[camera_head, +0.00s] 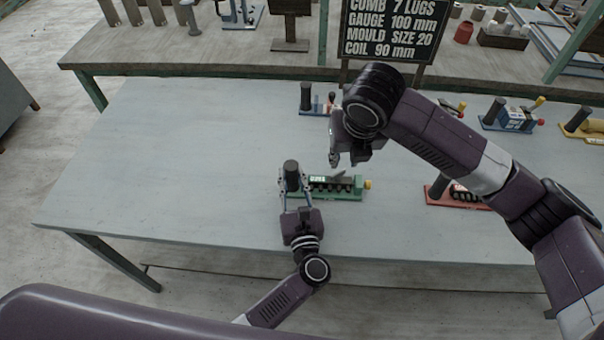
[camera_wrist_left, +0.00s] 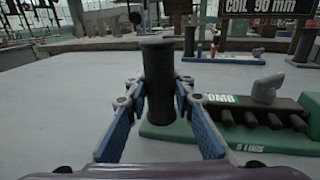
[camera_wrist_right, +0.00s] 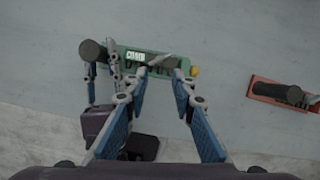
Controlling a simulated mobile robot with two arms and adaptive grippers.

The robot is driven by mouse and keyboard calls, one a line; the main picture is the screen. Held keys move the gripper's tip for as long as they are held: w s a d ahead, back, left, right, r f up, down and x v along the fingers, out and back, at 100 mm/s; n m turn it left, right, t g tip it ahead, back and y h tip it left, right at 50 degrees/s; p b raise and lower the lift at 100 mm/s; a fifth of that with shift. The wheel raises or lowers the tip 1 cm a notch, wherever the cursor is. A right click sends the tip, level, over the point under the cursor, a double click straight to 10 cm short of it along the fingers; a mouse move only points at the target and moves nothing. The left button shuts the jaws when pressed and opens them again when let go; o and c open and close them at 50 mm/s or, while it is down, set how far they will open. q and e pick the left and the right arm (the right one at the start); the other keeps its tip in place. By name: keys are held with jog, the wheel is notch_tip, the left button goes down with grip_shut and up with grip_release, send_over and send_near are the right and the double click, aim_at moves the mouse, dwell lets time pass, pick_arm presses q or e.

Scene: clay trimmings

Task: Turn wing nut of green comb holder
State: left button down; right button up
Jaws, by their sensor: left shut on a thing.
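The green comb holder (camera_head: 345,195) lies on the table, with a dark upright post (camera_head: 292,170) at its left end and a yellow knob (camera_head: 368,184) at its right end. Its grey wing nut (camera_wrist_left: 267,88) sits above the dark comb teeth; it also shows in the right wrist view (camera_wrist_right: 158,60). My left gripper (camera_head: 292,187) is shut on the post, one finger on each side. My right gripper (camera_head: 345,160) points down above the holder. Its fingers (camera_wrist_right: 160,82) are spread apart around the wing nut's place in the right wrist view; contact is not visible.
A red holder (camera_head: 440,196) lies to the right, partly behind my right arm. Blue (camera_head: 514,117) and yellow (camera_head: 587,130) holders stand further right. A dark sign (camera_head: 393,30) stands behind. The table's left half (camera_head: 170,150) is clear.

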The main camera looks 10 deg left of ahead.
aim_at(333, 175)
notch_tip(333, 175, up, 3)
jog(key=w+a+m+g, duration=0.2)
jog(key=w+m+g, duration=0.15)
jog(key=m, duration=0.85)
jog(key=shift+m+g+h, duration=0.25)
jog(key=shift+m+h, duration=0.05)
jog(key=shift+h, duration=0.1)
jog(key=f, duration=1.2)
jog(key=shift+s, duration=0.35)
grip_shut()
